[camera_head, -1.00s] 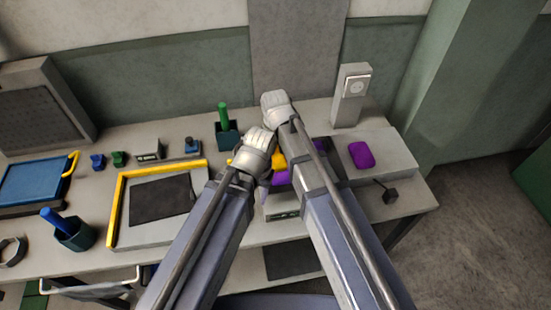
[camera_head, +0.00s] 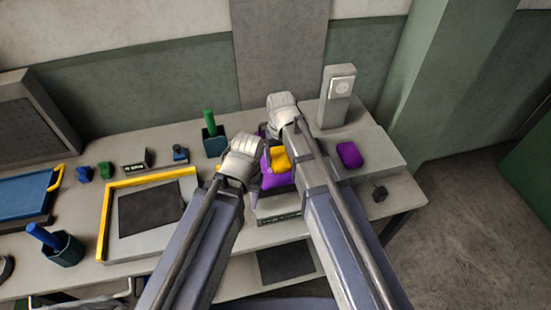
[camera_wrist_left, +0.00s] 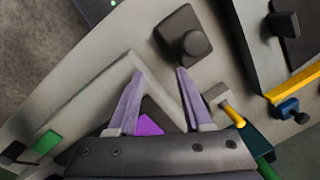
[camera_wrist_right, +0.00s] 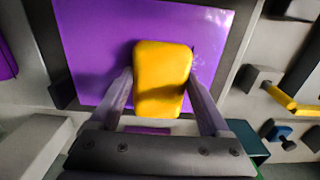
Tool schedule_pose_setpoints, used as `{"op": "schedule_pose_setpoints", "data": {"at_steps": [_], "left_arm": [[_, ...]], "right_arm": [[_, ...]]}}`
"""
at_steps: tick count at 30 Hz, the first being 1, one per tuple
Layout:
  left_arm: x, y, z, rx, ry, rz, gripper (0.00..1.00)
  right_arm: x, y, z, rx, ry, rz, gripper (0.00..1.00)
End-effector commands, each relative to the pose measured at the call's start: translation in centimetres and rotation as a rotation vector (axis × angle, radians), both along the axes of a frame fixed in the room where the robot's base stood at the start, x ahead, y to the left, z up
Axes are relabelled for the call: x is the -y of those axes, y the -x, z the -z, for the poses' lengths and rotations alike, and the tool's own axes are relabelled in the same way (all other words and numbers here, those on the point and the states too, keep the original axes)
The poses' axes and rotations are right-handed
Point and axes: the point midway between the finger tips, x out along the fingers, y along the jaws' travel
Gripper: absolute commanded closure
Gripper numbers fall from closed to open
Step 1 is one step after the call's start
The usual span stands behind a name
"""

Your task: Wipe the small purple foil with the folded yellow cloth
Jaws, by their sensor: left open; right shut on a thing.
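The folded yellow cloth (camera_head: 279,158) is held in my right gripper (camera_wrist_right: 160,95), which is shut on it, one finger at each side. In the right wrist view the cloth (camera_wrist_right: 162,70) is over the flat, glossy purple foil (camera_wrist_right: 92,45); whether they touch is hard to tell. In the head view the foil (camera_head: 274,181) shows between my two arms, partly hidden by them. My left gripper (camera_wrist_left: 160,73) is open and empty, left of the cloth, its fingers pointing at the bench area.
A rounded purple block (camera_head: 349,155) lies on a grey box at the right. Behind stands a grey post (camera_head: 336,98). A green-handled tool in a dark cup (camera_head: 214,140) and a yellow-edged tray (camera_head: 106,215) are at the left.

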Motion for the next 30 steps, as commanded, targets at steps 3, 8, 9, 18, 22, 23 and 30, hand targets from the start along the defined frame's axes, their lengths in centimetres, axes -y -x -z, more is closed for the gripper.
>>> {"op": "schedule_pose_setpoints", "data": {"at_steps": [3,8,9,18,22,23,30], "left_arm": [[0.0,0.0,-0.1,0.000,0.000,0.000,0.50],[0.0,0.0,-0.1,0.000,0.000,0.000,0.50],[0.0,0.0,-0.2,0.000,0.000,0.000,0.50],[0.0,0.0,-0.1,0.000,0.000,0.000,0.50],[0.0,0.0,0.0,0.000,0.000,0.000,0.50],[0.0,0.0,0.0,0.000,0.000,0.000,0.50],[0.0,0.0,0.0,0.000,0.000,0.000,0.50]], "right_arm": [[1.1,-0.2,-0.1,0.000,0.000,0.002,0.64],[2.2,-0.4,-0.1,0.000,0.000,0.001,0.64],[2.3,-0.5,-0.2,0.000,-0.001,0.000,0.64],[2.8,-0.6,-0.1,0.000,-0.001,0.001,0.64],[3.8,-0.7,-0.1,0.000,-0.001,0.001,0.64],[4.0,-0.8,0.0,0.000,-0.001,0.001,0.64],[5.9,-1.2,0.0,0.000,-0.001,0.001,0.64]]}}
